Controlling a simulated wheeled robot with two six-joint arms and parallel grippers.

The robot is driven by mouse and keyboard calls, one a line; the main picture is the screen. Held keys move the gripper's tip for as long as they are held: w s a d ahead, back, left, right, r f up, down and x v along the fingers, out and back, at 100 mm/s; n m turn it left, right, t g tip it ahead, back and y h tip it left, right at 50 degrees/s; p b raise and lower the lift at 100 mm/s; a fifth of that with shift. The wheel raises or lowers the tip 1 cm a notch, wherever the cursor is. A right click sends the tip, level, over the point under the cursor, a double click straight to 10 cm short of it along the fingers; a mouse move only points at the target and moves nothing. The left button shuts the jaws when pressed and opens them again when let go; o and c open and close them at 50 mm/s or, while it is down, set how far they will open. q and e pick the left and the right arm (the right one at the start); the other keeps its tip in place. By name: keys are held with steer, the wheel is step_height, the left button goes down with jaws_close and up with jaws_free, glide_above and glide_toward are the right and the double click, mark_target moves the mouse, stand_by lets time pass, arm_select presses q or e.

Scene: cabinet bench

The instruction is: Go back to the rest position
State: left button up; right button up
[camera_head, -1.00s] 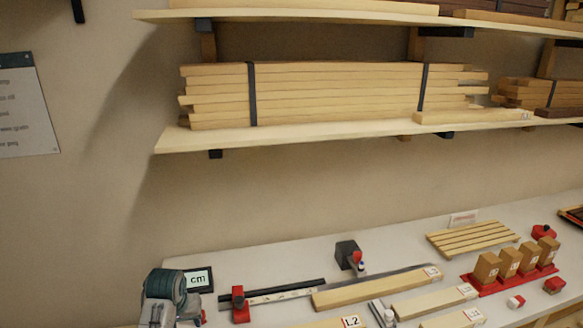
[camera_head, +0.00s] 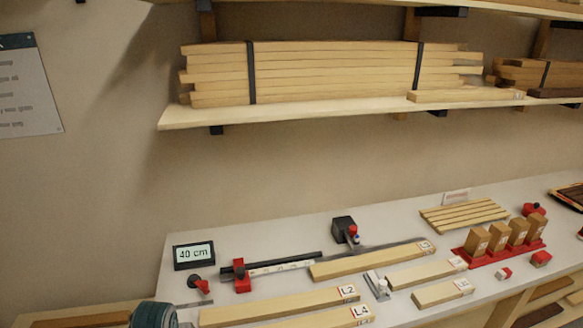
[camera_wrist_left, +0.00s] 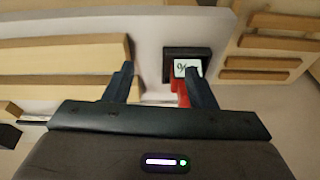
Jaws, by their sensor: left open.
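My left gripper (camera_wrist_left: 160,70) shows in the left wrist view with its two dark fingers spread apart and nothing between them. My right gripper is in neither view.
The bench (camera_head: 300,235) holds labelled wooden bars (camera_head: 280,305), a red stop on a rail (camera_head: 241,276), a display reading 40 cm (camera_head: 194,255), a slatted rack (camera_head: 465,214) and a red block holder (camera_head: 500,256). A shelf with strapped planks (camera_head: 330,75) hangs above.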

arm_select(q)
steer(key=s+d+r+m, duration=0.1)
steer(key=s+r+m, duration=0.15)
steer(key=s, duration=2.25)
step_height(320, 180, down, 38)
steer(key=a+b, duration=0.3)
steer(key=b, duration=0.5)
steer(key=s+f+g+b, duration=0.1)
steer(key=s+f+b, duration=0.2)
steer(key=s+f, duration=0.6)
steer(key=s+a+f+b, duration=0.1)
steer(key=s+f+b, duration=0.2)
steer(key=s+f, duration=0.6)
step_height(320, 180, down, 9)
steer(key=shift+s+r+g, duration=0.1)
steer(key=shift+s+g, duration=0.3)
